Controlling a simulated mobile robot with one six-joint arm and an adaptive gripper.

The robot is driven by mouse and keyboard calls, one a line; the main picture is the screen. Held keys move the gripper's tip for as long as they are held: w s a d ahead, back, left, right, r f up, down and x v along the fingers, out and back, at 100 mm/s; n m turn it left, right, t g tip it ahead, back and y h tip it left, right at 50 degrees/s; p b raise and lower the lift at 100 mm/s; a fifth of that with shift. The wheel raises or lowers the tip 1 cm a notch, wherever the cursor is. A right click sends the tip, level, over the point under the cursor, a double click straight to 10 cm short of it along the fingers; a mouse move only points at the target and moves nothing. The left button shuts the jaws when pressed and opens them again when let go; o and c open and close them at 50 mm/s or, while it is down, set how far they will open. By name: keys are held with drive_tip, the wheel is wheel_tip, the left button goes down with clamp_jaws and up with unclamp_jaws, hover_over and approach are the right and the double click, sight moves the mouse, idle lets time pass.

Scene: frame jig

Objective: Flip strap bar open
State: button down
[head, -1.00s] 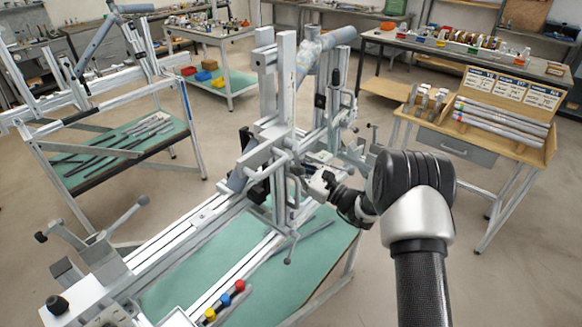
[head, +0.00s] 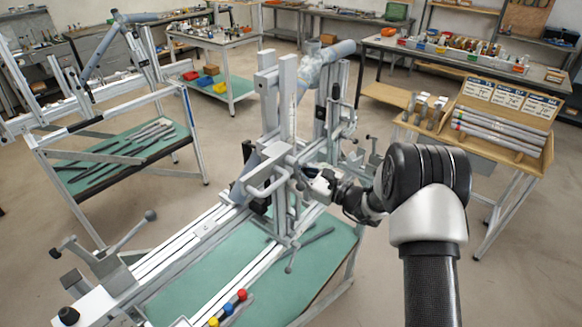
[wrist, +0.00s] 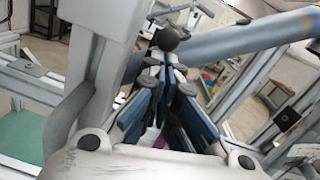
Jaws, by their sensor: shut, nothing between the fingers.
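The frame jig (head: 290,110) stands on a long bench with silver rails and uprights. A grey bent bar (head: 268,187), which looks like the strap bar, sticks out toward the front left from the clamp block on the upright. In the wrist view a grey curved bar (wrist: 72,115) runs at the left, close beside my gripper; I cannot tell if they touch. My gripper (head: 316,183) is just right of the uprights.
A blue-grey frame tube (wrist: 240,38) crosses right of the fingers in the wrist view. Clamp levers stick out right of the jig. A green shelf (head: 240,262) lies below the rails. A wooden tube rack (head: 505,125) stands at the right. Open floor lies between the benches.

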drive_tip(key=shift+w+a+r+g+h+p, duration=0.35)
drive_tip(key=shift+r+h+p, duration=0.2)
drive_tip(key=shift+r+p, duration=1.1)
drive_tip(key=shift+w+a+r+g+h+p, duration=0.2)
drive_tip(key=shift+a+r+g+h+p, duration=0.35)
drive_tip(key=shift+r+p, duration=1.05)
drive_tip(key=shift+w+a+r+g+h+p, duration=0.25)
drive_tip(key=shift+r+h+p, duration=0.6)
drive_tip(key=shift+r, duration=1.35)
drive_tip(key=shift+y, duration=0.25)
drive_tip(key=shift+d+f, duration=0.2)
drive_tip(key=shift+f, duration=0.1)
drive_tip(key=b+v, duration=0.1)
drive_tip(key=v, duration=1)
drive_tip(key=shift+d+f+b, duration=0.15)
drive_tip(key=shift+d+b, duration=0.15)
drive_tip(key=shift+d, duration=0.1)
